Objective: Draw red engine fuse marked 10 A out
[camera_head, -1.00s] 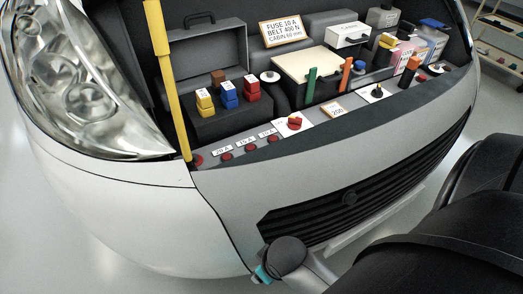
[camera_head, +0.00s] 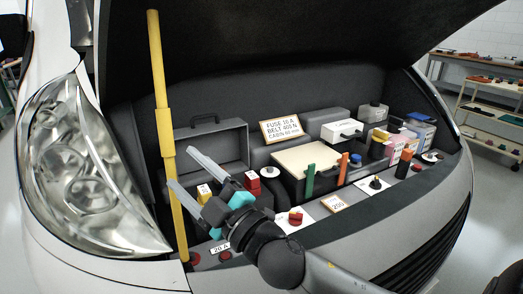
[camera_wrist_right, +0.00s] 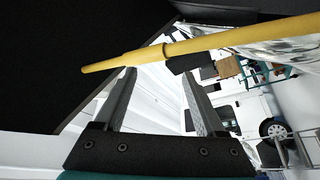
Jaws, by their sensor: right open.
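The red fuse (camera_head: 252,182) stands upright in the dark fuse block in the open engine bay, just right of my right gripper. Its marking is too small to read. My right gripper (camera_head: 178,166) is open and empty, its fingers pointing up and left toward the yellow pole, above the fuse row. The yellow fuse (camera_head: 203,191) shows partly behind it; the blue fuse is mostly hidden by the gripper. In the right wrist view, the open fingers (camera_wrist_right: 158,73) have nothing between them, and the yellow pole (camera_wrist_right: 190,47) crosses beyond the tips. My left gripper is out of view.
The yellow pole (camera_head: 163,115) stands close to the fingertips. A sign (camera_head: 281,129) reads FUSE 10 A, BELT 400 N, CABIN 60 mm. An open grey case (camera_head: 220,145) lies behind the fuses. A cream-lidded box (camera_head: 305,158) with green and orange tabs stands right. The hood overhangs above.

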